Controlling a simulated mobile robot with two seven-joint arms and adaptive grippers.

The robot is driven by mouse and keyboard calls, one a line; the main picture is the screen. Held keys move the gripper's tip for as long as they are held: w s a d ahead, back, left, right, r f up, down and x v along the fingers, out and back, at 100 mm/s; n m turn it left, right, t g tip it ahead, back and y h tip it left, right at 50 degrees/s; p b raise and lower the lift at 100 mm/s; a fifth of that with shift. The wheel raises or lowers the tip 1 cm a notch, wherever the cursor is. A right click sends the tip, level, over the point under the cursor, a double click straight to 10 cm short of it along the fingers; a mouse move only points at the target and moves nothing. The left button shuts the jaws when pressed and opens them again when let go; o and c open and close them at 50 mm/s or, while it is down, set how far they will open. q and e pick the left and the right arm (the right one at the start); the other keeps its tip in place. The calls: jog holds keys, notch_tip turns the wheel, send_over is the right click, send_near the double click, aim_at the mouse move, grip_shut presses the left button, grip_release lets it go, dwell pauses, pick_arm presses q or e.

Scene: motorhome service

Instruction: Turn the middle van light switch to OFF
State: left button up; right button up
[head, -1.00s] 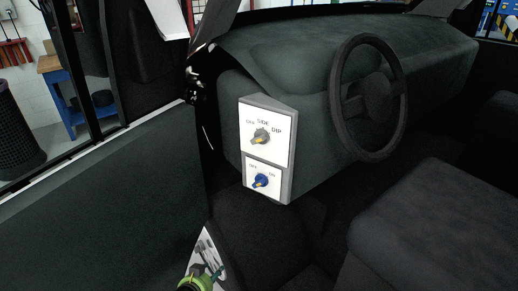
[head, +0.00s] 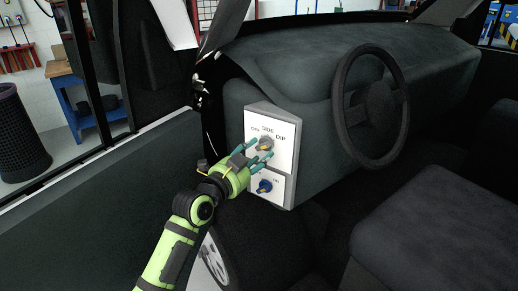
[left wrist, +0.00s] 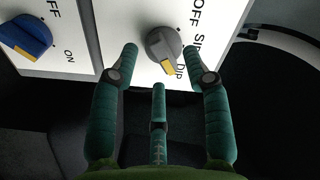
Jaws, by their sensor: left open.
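The switch panel (head: 287,150) has an upper plate marked OFF, SIDE and DIP with a grey knob (head: 266,143), and a lower plate marked OFF and ON with a blue knob (head: 265,187). In the left wrist view the yellow pointer of the grey knob (left wrist: 160,42) points towards DIP. My left gripper (head: 258,152) is open in front of the upper plate. In the left wrist view its two upper fingertips (left wrist: 160,54) are on either side of the grey knob, and I cannot tell whether they touch it. The blue knob (left wrist: 25,35) is at the left there. My right gripper is not in view.
A dark seat (head: 440,220) is at the lower right. The door panel (head: 85,220) is at the left, beside my left arm.

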pick_arm(q)
jog(key=shift+w+d, duration=0.4)
jog(key=shift+w, duration=0.2)
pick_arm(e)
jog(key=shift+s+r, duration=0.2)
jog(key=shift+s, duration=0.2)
pick_arm(q)
grip_shut()
